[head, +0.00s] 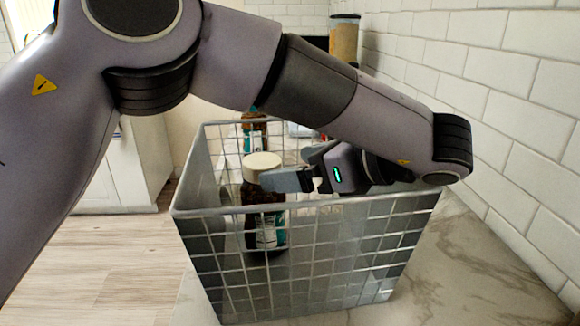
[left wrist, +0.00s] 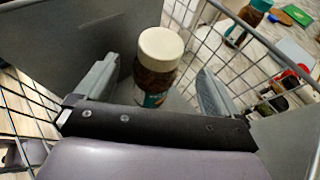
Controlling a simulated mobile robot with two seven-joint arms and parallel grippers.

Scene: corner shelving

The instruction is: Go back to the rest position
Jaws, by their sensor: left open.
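My left gripper (head: 292,181) reaches into the top of a grey wire basket (head: 330,262) at the height of its rim. Its two fingers also show in the left wrist view (left wrist: 158,85), spread wide apart. A dark jar (head: 264,228) with a white lid and a teal label stands upright in the basket. In the left wrist view the jar (left wrist: 156,70) appears between the open fingers, with a gap on both sides. The near mesh wall covers part of the jar in the head view. My right gripper is not in view.
A similar jar (head: 254,132) stands behind the basket. A tall container (head: 343,38) stands farther back by the tiled wall (head: 500,90). Marble counter (head: 455,265) is clear right of the basket. My arm passes over the basket's rim. The wooden floor (head: 110,265) is open at left.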

